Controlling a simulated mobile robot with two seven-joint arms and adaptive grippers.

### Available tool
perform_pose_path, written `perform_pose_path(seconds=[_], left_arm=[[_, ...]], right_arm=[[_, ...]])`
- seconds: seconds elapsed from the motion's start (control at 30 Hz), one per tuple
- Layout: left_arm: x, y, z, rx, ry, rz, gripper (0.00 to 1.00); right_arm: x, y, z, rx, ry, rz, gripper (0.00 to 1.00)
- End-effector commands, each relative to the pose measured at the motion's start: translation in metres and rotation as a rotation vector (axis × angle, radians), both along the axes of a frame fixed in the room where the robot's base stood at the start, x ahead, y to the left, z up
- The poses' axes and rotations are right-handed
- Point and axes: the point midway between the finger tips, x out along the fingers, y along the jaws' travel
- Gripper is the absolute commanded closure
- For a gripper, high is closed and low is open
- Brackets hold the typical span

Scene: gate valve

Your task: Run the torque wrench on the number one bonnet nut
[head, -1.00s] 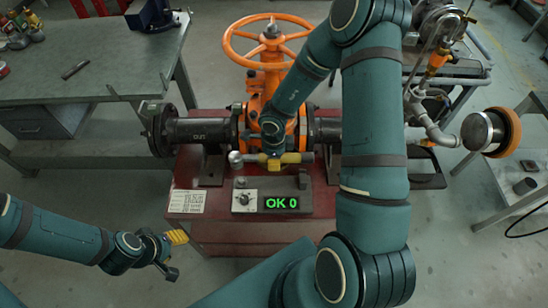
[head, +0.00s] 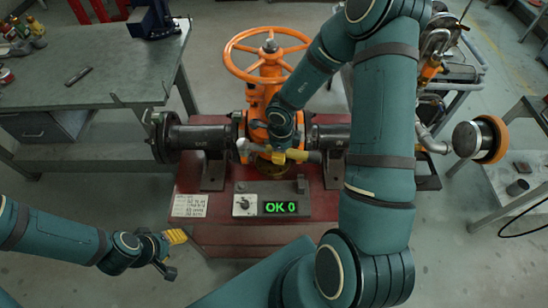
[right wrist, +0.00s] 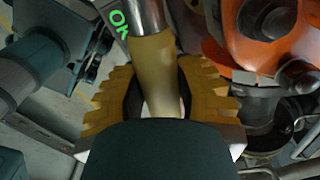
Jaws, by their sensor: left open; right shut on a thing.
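The orange gate valve (head: 268,88) with its handwheel stands between dark pipe flanges on a red stand. My right gripper (head: 279,156) is in front of the valve body, shut on the torque wrench. The wrench lies across the valve's front, its silver end (head: 243,146) at the left. In the right wrist view the yellow wrench grip (right wrist: 156,75) with its silver shaft is between my ridged yellow fingers. The orange bonnet (right wrist: 262,35) shows at upper right there. The number one nut cannot be told apart. My left gripper (head: 172,254) is open and empty at lower left.
A control box (head: 272,206) on the red stand (head: 255,238) reads "OK 0" in green. A grey workbench (head: 90,75) is at left, a shelf (head: 510,185) at right. Floor around the left gripper is clear.

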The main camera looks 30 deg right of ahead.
Motion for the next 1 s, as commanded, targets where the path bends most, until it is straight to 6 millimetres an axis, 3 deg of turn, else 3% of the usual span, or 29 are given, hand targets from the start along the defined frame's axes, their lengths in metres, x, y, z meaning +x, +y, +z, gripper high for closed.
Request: perform_pose_path(seconds=[0.03, 0.2, 0.4, 0.57, 1.0], left_arm=[[0.001, 0.000, 0.012, -0.002, -0.002, 0.000, 0.53], [0.001, 0.002, 0.032, -0.006, -0.005, 0.000, 0.53], [0.002, 0.003, 0.045, -0.009, -0.007, 0.001, 0.53], [0.002, 0.003, 0.048, -0.009, -0.007, 0.001, 0.53], [0.002, 0.003, 0.047, -0.009, -0.007, 0.001, 0.53]], right_arm=[[-0.002, -0.009, 0.023, -0.004, -0.008, -0.073, 1.00], [-0.015, -0.029, 0.070, -0.007, -0.010, -0.308, 1.00], [-0.028, -0.042, 0.104, -0.006, -0.010, -0.496, 1.00], [-0.031, -0.045, 0.112, -0.003, -0.010, -0.552, 1.00], [-0.032, -0.045, 0.111, -0.010, -0.013, -0.553, 1.00]])
